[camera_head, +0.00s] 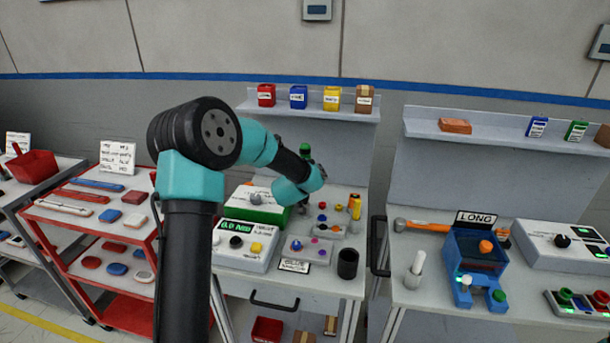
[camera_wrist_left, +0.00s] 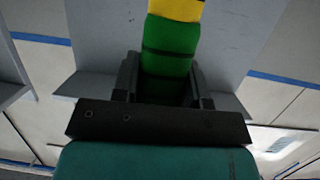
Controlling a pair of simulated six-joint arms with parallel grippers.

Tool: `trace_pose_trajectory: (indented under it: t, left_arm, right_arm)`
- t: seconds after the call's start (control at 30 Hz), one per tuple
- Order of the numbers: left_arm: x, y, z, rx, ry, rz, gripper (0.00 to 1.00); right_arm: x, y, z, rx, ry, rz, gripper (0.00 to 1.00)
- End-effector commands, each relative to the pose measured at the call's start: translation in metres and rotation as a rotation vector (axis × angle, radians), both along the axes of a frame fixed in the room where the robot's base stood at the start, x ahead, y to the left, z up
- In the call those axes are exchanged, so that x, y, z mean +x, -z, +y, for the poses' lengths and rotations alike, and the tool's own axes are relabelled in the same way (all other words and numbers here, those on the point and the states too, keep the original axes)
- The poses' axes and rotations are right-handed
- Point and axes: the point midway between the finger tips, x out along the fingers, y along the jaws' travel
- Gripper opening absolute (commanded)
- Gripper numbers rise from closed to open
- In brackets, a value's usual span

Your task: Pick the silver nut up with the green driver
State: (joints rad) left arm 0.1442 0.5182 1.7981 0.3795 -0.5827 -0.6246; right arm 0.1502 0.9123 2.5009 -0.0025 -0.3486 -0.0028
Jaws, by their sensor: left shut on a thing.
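My left gripper (camera_wrist_left: 165,80) is shut on the green driver (camera_wrist_left: 172,42) in the left wrist view. The driver's green handle fills the gap between the fingers, with a yellow part at the picture's top edge. In the head view a green piece of the driver (camera_head: 305,149) shows above my left wrist, over the middle bench; the fingers are largely hidden by the arm. A small grey tray (camera_head: 319,255) on that bench holds small blue and purple pieces. I cannot make out the silver nut for certain. My right gripper is not in view.
A white box with a green display (camera_head: 233,226), a black cup (camera_head: 348,264) and a yellow-orange cylinder (camera_head: 355,206) stand around the tray. Several small coloured pieces lie behind it. A shelf (camera_head: 310,105) with several small boxes rises at the back.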

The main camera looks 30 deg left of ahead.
Motion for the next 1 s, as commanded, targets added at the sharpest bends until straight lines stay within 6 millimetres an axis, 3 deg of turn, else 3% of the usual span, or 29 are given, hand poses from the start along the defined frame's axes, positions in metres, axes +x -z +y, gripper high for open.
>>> trace_pose_trajectory:
  t: [1.0]
  left_arm:
    - [0.0001,0.0068,0.0002,0.002,-0.001,-0.002,0.0]
  right_arm:
    - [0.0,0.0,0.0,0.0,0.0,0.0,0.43]
